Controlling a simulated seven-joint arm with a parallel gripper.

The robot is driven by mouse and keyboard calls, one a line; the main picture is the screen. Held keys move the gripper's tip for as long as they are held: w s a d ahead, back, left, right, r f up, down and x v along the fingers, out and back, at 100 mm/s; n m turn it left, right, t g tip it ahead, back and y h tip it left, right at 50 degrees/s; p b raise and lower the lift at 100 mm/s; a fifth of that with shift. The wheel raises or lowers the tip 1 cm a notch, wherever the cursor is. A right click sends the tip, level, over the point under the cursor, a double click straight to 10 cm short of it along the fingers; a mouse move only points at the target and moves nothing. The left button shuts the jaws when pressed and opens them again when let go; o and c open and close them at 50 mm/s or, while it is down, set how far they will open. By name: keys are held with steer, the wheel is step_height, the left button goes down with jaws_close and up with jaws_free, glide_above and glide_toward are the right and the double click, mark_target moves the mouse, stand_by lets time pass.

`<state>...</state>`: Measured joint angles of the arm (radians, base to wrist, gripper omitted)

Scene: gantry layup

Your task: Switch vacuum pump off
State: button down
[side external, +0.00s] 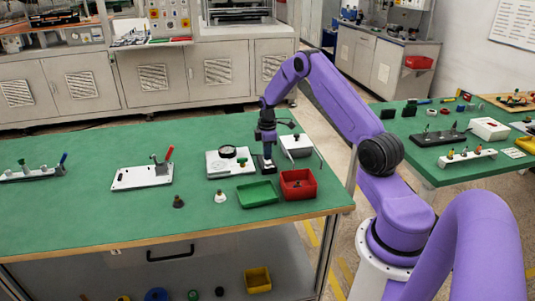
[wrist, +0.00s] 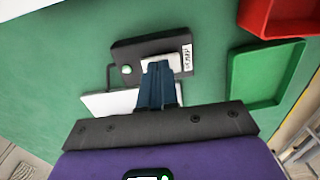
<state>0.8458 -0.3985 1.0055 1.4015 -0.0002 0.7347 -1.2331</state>
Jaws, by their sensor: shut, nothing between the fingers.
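In the wrist view, a dark switch box (wrist: 125,54) lies on the green table top. It has a small round greenish button or lamp (wrist: 127,70), a white label (wrist: 187,58) with dark lettering, and a pale part (wrist: 150,64) at the fingertips. My gripper (wrist: 158,68) is shut and empty, its fingers over the pale part and hiding some of it. I cannot tell whether they touch it. In the side view my gripper (side external: 268,164) points down at the box, beside a white plate (side external: 214,168) with a round black-rimmed gauge (side external: 228,151).
A green tray (side external: 257,193) and a red bin (side external: 297,184) stand close in front of my gripper. A grey-white box (side external: 296,145) is behind it. A white plate with a red-handled clamp (side external: 142,176) stands to the left. Small knobs (side external: 178,202) stand on the table's front part.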

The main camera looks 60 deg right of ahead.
step_height(320, 180, up, 14)
stand_by(0.5)
steer(key=shift+s+a+f, duration=0.1)
steer(key=shift+s+a, duration=0.3)
steer(key=shift+s, duration=0.2)
step_height(320, 180, down, 14)
steer(key=shift+f, duration=0.1)
stand_by(0.7)
steer(key=shift+a+f, duration=0.1)
steer(key=shift+f, duration=0.1)
stand_by(0.3)
